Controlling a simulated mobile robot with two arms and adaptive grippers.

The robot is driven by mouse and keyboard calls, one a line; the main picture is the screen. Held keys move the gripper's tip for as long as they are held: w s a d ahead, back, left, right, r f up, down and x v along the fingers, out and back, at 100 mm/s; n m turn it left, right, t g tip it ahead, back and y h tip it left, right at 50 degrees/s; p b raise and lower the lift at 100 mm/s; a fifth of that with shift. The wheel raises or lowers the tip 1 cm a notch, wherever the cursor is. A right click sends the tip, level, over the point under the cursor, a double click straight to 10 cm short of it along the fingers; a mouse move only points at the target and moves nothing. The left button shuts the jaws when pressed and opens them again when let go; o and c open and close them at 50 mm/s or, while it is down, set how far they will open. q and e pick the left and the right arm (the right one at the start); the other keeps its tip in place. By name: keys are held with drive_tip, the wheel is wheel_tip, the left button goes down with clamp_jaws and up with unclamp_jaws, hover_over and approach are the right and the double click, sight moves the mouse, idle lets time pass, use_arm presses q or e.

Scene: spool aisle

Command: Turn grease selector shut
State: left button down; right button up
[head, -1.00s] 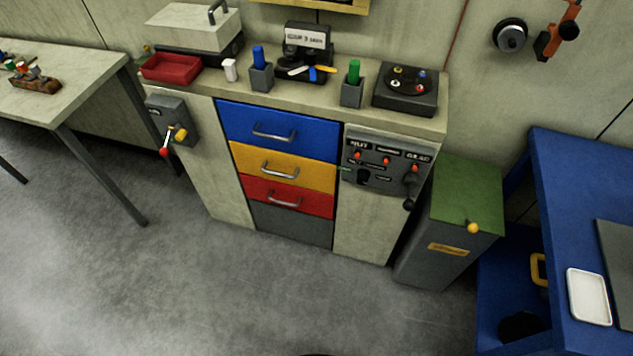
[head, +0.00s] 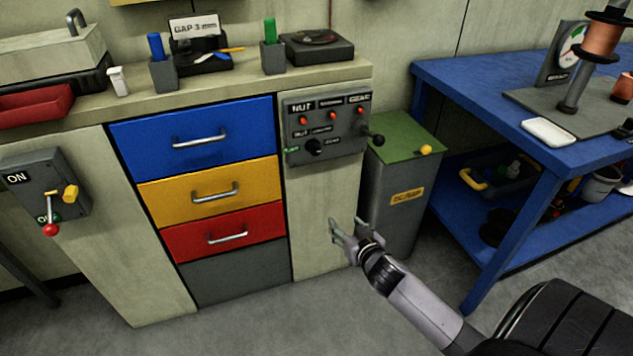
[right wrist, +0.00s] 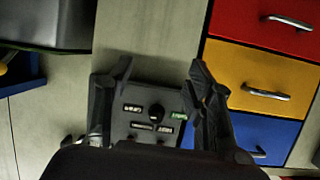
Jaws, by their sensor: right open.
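A grey control panel (head: 337,113) is on the front of the cabinet, right of the drawers. Its black selector knob (head: 314,147) sits low on the panel among small labels, with a green label (head: 291,150) to its left. My right gripper (head: 347,229) is open and empty, below the panel and apart from it. In the right wrist view the panel (right wrist: 125,120) appears upside down beyond the open fingers, with the knob (right wrist: 156,112) between them. The labels near the knob are too small to read surely. My left gripper is not in view.
A black-handled lever (head: 371,137) sticks out at the panel's right side. A grey scrap bin (head: 394,215) with a green lid stands right of the cabinet. A blue workbench (head: 440,82) is at the right. A lever switch box (head: 45,190) is at the left. The drawers are shut.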

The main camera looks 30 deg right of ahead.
wheel_tip(320, 180, up, 12)
drive_tip(key=w+a+m+t+b, duration=0.1)
drive_tip(key=a+t+b, duration=0.1)
drive_tip(key=t+b, duration=0.3)
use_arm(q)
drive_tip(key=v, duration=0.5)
use_arm(e)
drive_tip(key=b, duration=0.3)
approach(316, 151)
drive_tip(key=shift+g+h, duration=0.3)
drive_tip(key=shift+g, duration=0.1)
drive_tip(key=x, duration=0.8)
drive_tip(key=shift+w+r, duration=0.2)
drive_tip(key=shift+r, duration=0.05)
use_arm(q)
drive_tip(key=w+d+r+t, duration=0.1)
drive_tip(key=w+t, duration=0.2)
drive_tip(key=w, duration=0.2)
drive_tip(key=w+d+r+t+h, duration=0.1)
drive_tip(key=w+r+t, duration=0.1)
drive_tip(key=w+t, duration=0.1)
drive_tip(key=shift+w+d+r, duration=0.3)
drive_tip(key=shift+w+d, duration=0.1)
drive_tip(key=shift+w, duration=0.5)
use_arm(e)
drive_tip(key=shift+w, duration=0.5)
drive_tip(key=shift+c, duration=0.4)
drive_tip(key=c, duration=1.1)
